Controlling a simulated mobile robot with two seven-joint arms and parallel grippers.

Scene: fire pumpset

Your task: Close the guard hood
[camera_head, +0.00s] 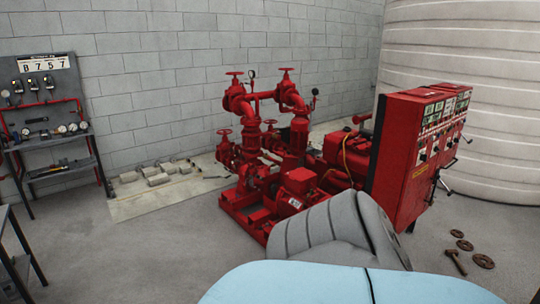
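A red fire pumpset (270,170) stands on the floor in the middle of the head view, with upright pipes, valve handwheels and a red motor (301,182) low at its front. I cannot pick out the guard hood with certainty, nor whether it is open or closed. The pumpset's lower right front is hidden behind a grey, dark-striped rounded shape in the foreground, which I cannot identify. Neither my left nor my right gripper is in view.
A red control cabinet (405,155) stands right of the pumpset, before a large pale ribbed tank (480,60). Rusty rings (483,261) lie on the floor at right. A tool rack (50,130) stands at left.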

